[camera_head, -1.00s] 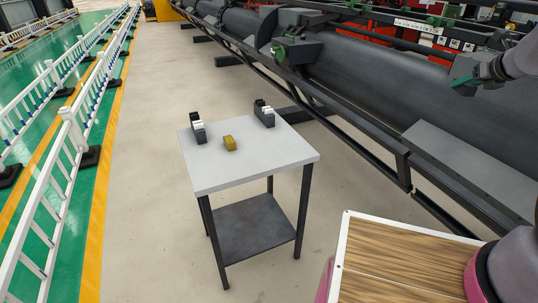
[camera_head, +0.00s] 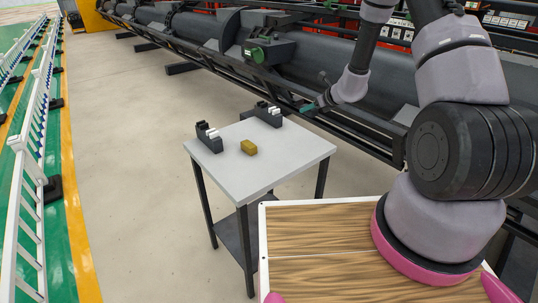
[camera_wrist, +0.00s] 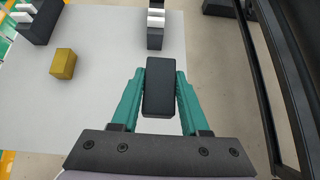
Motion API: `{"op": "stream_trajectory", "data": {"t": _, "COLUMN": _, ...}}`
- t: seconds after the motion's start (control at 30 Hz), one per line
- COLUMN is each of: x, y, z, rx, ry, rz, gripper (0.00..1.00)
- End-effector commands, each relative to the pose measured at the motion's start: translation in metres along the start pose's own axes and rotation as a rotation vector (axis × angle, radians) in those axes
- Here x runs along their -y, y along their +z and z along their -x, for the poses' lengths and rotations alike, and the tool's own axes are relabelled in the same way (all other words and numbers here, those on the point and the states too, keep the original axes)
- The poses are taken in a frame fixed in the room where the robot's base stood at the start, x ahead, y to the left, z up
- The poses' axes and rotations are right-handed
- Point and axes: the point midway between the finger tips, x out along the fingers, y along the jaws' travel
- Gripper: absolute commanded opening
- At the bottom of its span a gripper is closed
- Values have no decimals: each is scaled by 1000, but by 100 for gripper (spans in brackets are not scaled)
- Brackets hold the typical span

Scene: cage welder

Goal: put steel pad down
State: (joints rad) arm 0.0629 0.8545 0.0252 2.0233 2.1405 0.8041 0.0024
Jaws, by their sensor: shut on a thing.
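My gripper (camera_head: 312,108) shows in the head view just beyond the right back part of the small white-topped table (camera_head: 290,163). In the wrist view, its green fingers (camera_wrist: 158,100) are shut on a dark grey block (camera_wrist: 160,85), which looks like the steel pad. In the head view the pad is too small and dark to make out.
A yellow block (camera_head: 249,148) lies on the table. A dark rack with white pieces (camera_head: 208,136) stands at the left, a similar one (camera_head: 268,114) at the back. A long dark machine (camera_head: 320,70) runs behind. The table's front right is clear.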

Motion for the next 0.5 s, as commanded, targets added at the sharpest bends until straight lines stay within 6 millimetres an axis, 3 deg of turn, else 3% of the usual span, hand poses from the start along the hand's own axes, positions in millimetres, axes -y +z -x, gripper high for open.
{"op": "stream_trajectory", "data": {"t": 0.1, "x": -6, "y": -14, "z": -21, "rx": 8, "ry": 22, "rz": 8, "gripper": 0}}
{"op": "stream_trajectory", "data": {"t": 0.5, "x": -9, "y": -62, "z": -62, "rx": 12, "ry": 31, "rz": 13, "gripper": 0}}
